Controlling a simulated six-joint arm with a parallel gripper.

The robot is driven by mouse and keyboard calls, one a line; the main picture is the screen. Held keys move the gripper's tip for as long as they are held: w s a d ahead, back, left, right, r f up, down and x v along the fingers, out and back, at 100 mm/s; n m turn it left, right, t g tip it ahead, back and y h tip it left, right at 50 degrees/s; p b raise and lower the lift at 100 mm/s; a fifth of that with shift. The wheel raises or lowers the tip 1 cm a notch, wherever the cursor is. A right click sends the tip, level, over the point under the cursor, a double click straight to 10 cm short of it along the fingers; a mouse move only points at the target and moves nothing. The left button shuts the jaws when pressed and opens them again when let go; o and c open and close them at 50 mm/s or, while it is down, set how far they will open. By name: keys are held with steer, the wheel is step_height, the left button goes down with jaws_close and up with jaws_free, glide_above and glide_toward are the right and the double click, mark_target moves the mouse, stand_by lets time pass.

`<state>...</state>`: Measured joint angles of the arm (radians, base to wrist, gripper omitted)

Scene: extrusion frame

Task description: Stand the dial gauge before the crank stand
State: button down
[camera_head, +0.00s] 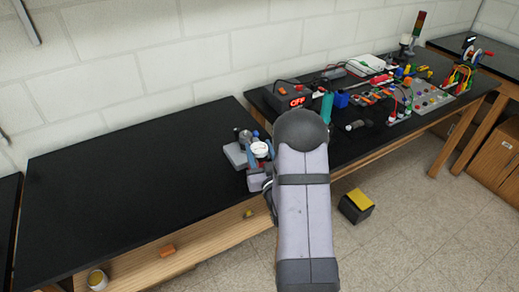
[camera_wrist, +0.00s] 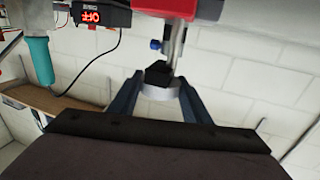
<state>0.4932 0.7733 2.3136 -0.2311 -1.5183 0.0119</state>
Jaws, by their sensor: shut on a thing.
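My gripper (camera_wrist: 158,98) is shut on the dial gauge, with the fingers on both sides of its round grey rim (camera_wrist: 158,87). The gauge's white face (camera_head: 261,149) shows in the head view, over the black bench near its front edge. In the wrist view, upside down, a silver post with a blue knob (camera_wrist: 155,44) leads to a red block at the top edge. I cannot tell whether the gauge touches the bench. A red wheel on a dark stand (camera_head: 470,47), perhaps the crank stand, is at the far right. My arm hides part of the bench.
A grey block with a metal part (camera_head: 237,156) sits just left of the gauge. A box reading OFF (camera_head: 291,98) and several tools crowd the bench to the right. The black bench (camera_head: 120,180) is clear to the left. A yellow-topped box (camera_head: 356,205) is on the floor.

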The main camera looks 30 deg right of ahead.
stand_by(0.3)
steer(key=c, duration=1)
jaws_free()
steer(key=shift+f, duration=0.15)
steer(key=shift+r, duration=0.2)
steer(key=shift+s+f, duration=0.1)
steer(key=shift+s, duration=0.15)
steer(key=v, duration=0.3)
steer(key=b+v, duration=0.1)
steer(key=v, duration=0.2)
steer(key=shift+a+r, duration=0.1)
steer(key=shift+r, duration=0.15)
steer(key=shift+p+v, duration=2.75)
steer(key=shift+p, duration=0.55)
